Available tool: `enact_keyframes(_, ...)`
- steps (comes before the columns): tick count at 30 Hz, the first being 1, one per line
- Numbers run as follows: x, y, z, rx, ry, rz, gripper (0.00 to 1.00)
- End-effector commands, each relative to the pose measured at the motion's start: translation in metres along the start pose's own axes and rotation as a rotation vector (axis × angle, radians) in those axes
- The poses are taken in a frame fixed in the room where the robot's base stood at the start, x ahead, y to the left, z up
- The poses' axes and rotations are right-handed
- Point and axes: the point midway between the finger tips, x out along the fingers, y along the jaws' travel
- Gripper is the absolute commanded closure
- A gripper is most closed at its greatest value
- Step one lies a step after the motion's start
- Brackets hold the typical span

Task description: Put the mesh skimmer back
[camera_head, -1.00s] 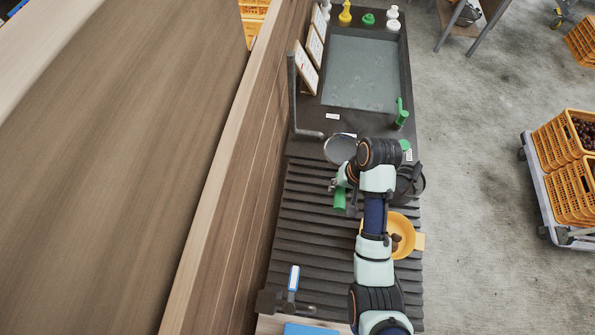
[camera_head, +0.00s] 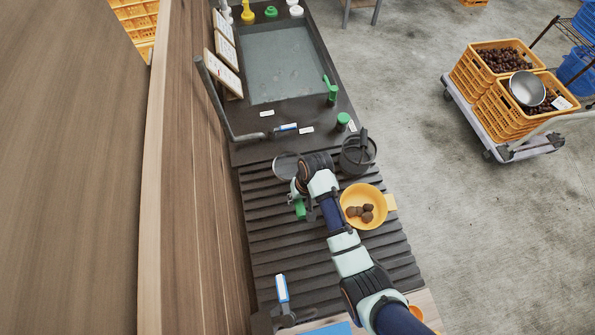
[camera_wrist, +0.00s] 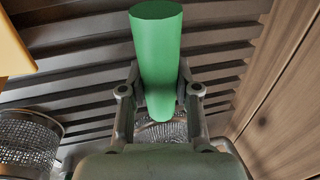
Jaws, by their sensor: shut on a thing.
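The mesh skimmer has a round grey mesh head (camera_head: 285,166) and a green handle (camera_head: 300,209). My gripper (camera_wrist: 160,88) is shut on the green handle (camera_wrist: 157,50), with one finger on each side of it. In the head view my gripper (camera_head: 298,191) is over the left part of the dark ribbed counter (camera_head: 262,232). Whether the skimmer touches the counter is not clear.
A dark mesh pot (camera_head: 357,157) and a yellow bowl (camera_head: 349,194) with several chestnuts stand right of my gripper. Behind are a sink basin (camera_head: 283,65), a bent pipe (camera_head: 214,98) and a blue-labelled tool (camera_head: 285,128). A wooden wall (camera_head: 190,190) borders the left.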

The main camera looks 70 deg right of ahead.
Motion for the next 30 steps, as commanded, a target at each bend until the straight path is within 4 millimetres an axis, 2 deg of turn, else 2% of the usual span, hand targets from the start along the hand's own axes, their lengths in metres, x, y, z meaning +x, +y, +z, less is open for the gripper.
enact_keyframes(6, 0.036, 0.008, 0.001, 0.000, -0.004, 0.001, 1.00)
enact_keyframes(18, 0.043, 0.009, 0.001, 0.000, -0.001, 0.000, 1.00)
enact_keyframes(19, 0.043, 0.009, 0.001, 0.000, -0.002, 0.001, 0.66)
enact_keyframes(23, 0.043, 0.009, 0.001, 0.000, -0.002, 0.001, 0.44)
enact_keyframes(30, 0.043, 0.009, 0.001, 0.000, -0.002, 0.000, 0.44)
